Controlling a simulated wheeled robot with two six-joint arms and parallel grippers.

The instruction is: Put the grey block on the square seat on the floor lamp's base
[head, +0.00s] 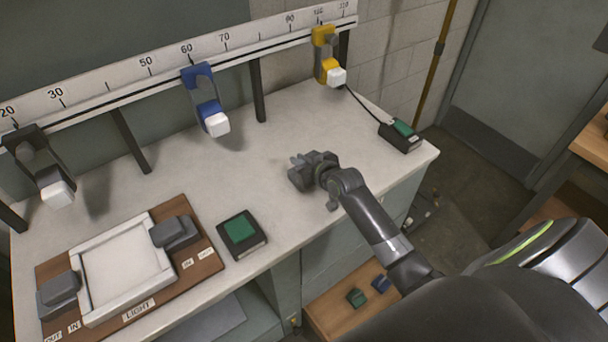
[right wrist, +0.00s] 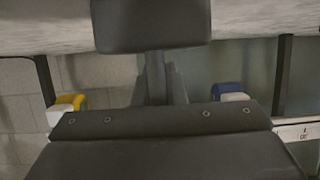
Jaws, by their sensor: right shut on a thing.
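My right gripper (head: 303,168) is above the light bench top, right of its middle. It is shut on a dark grey thing that I take for the grey block; in the head view the thing blends with the grey fingers. In the right wrist view a dark, round-cornered block shape (right wrist: 150,25) shows at the top edge, with the dark gripper body below. I cannot make out a floor lamp's base or a square seat in either view. My left gripper is not in view.
A numbered rail (head: 125,75) runs along the back, with black, blue (head: 203,92) and yellow (head: 325,52) clamps. A brown board (head: 205,245) with a pale tray and grey blocks lies front left. Green-topped boxes (head: 240,232) (head: 402,132) stand nearby. The bench middle is clear.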

